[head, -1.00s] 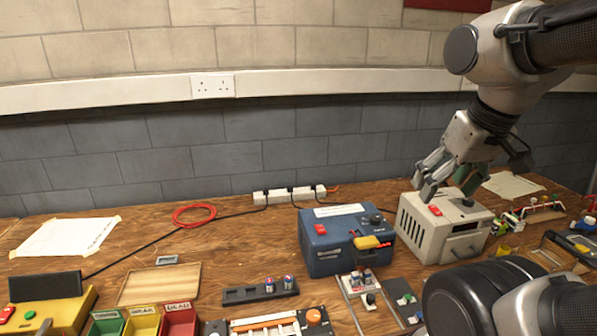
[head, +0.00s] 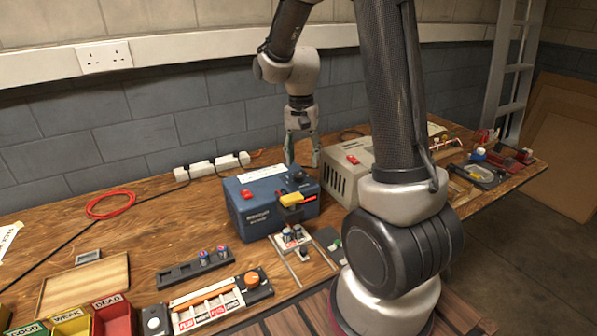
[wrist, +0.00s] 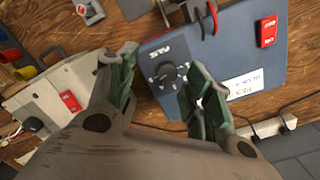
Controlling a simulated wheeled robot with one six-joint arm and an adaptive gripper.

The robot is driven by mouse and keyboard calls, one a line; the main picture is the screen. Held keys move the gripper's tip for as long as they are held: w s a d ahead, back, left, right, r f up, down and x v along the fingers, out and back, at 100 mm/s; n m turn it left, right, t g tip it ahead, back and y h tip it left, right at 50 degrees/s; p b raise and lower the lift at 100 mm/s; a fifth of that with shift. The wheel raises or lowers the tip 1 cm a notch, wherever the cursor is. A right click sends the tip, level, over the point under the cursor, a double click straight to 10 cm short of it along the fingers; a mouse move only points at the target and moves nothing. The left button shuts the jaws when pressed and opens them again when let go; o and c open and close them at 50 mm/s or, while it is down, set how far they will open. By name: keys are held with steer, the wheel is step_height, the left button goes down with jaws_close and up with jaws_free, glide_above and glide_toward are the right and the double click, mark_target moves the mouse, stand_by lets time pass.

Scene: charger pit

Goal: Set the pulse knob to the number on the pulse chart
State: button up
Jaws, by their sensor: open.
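The blue box (head: 262,218) stands mid-bench in the head view, with a black knob (head: 297,175) on its top. In the wrist view the black knob (wrist: 168,74) sits on a dial with marks beside an upside-down label, partly readable, on the blue box (wrist: 225,55). My gripper (head: 302,160) is beside the back right of the blue box. In the wrist view its open, empty fingers (wrist: 162,68) spread on both sides of the knob; contact cannot be told. A sheet of paper (head: 8,240) is cut off at the left; whether it is the pulse chart cannot be told.
A beige box (head: 340,180) with a red switch stands close on the right, partly hidden by my arm. A power strip (head: 212,166) and red cable coil (head: 110,204) lie behind left. A battery rack (head: 195,268) and tester (head: 215,300) are in front.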

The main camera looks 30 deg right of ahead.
mark_target(299, 174)
steer(key=shift+w+r+m+t, duration=0.25)
steer(key=shift+w+m, duration=0.15)
steer(key=shift+w, duration=0.1)
steer(key=shift+w+r+m+t, duration=0.15)
steer(key=shift+w+r+m, duration=0.1)
steer(key=shift+w+m, duration=0.5)
steer(key=shift+m, duration=0.55)
steer(key=shift+f, duration=0.2)
step_height(299, 174, down, 7)
steer(key=shift+f, duration=0.15)
steer(key=shift+c, duration=0.2)
steer(key=c, duration=1)
